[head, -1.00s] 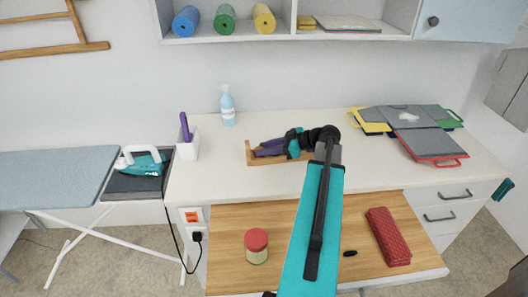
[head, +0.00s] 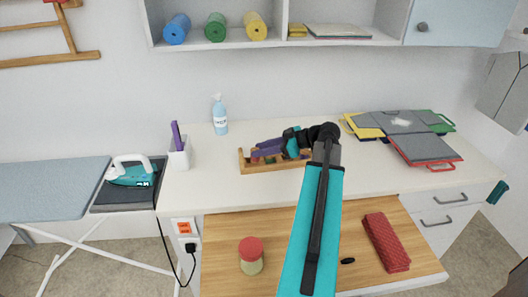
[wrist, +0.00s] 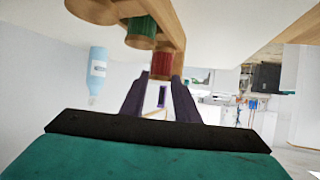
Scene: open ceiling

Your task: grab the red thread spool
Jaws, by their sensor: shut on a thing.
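The red thread spool (wrist: 162,66) shows in the wrist view between the two purple fingertips of my gripper (wrist: 163,78). My gripper is shut on it. In the wrist view the spool is in line with a green spool (wrist: 141,33) and the wooden rack (wrist: 172,22); I cannot tell if it is clear of the rack. In the head view my gripper (head: 268,146) is over the wooden rack (head: 275,167) on the white worktop. Small coloured spools show in the rack there, partly hidden by the fingers.
Folders (head: 405,135) lie to the right. A spray bottle (head: 220,117) and a white cup (head: 179,155) stand to the left. An iron (head: 130,173) rests beyond. The wooden pull-out board below holds a red-lidded jar (head: 251,258) and a red case (head: 385,243).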

